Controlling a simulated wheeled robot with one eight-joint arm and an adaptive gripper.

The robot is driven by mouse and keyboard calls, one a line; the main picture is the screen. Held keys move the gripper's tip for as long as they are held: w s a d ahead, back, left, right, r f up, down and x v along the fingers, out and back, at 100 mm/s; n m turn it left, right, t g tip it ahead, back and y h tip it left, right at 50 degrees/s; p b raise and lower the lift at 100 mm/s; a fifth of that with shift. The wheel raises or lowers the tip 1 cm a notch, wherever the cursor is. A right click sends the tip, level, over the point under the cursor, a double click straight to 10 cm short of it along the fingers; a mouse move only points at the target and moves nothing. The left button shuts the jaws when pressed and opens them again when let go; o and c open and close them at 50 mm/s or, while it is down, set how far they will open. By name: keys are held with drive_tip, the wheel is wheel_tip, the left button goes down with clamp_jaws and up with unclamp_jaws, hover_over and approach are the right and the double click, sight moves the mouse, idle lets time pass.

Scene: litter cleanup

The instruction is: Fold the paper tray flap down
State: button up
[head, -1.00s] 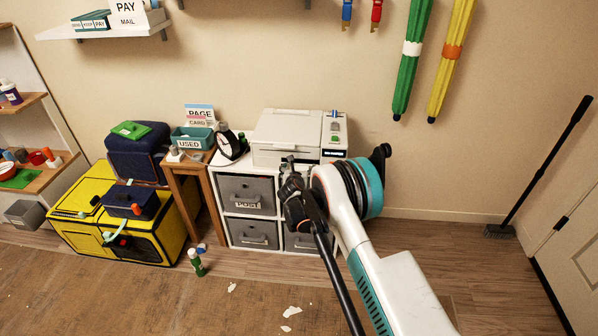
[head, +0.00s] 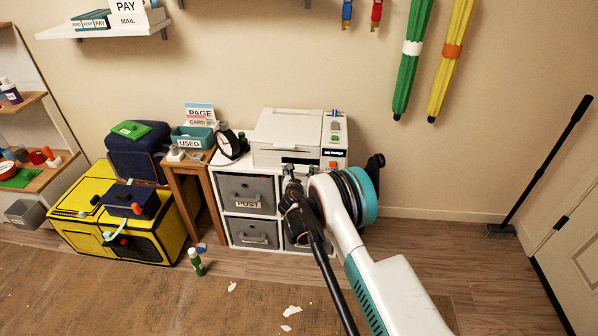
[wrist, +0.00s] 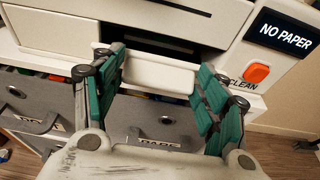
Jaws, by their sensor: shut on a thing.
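The white printer (head: 285,130) stands on top of the cube shelf. Its paper tray flap (wrist: 150,75) shows in the wrist view as a pale panel below a dark slot in the printer's front, tilted outward from it. My gripper (wrist: 158,78) has its teal-padded fingers at the flap's left and right ends, shut on it. In the head view my gripper (head: 290,170) is at the printer's lower front, and the flap is mostly hidden there.
A NO PAPER display (wrist: 285,38) and an orange button (wrist: 257,74) labelled CLEAN are right of the flap. Grey drawers (head: 247,193) sit below. A black clock (head: 229,142) and a wooden stand (head: 187,165) are left.

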drive_tip(key=o, duration=1)
drive_tip(key=shift+o, duration=0.2)
drive_tip(key=v, duration=1.2)
